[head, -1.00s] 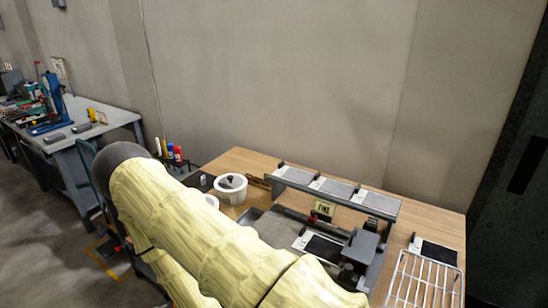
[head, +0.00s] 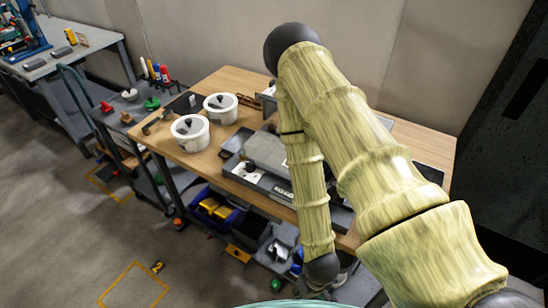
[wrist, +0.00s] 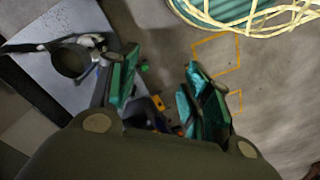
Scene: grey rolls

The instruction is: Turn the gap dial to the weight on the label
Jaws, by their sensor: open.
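A grey machine (head: 283,153) sits on the wooden bench, partly behind my arm in the head view. A small black knob (head: 249,166) stands on a white plate at its front left; I cannot tell whether it is the gap dial or read any marks. No label with a weight can be read. My gripper (wrist: 162,58) is open and empty in the wrist view, its green-padded fingers apart above the floor. In the head view it is low by the bench's front edge, mostly hidden below my forearm.
Two white lidded pots (head: 190,132) (head: 220,108) stand on the bench (head: 224,83), left of the machine. Bins (head: 215,207) sit under it. A cart (head: 113,116) with coloured bottles is at left. Open floor (head: 70,235) lies in front.

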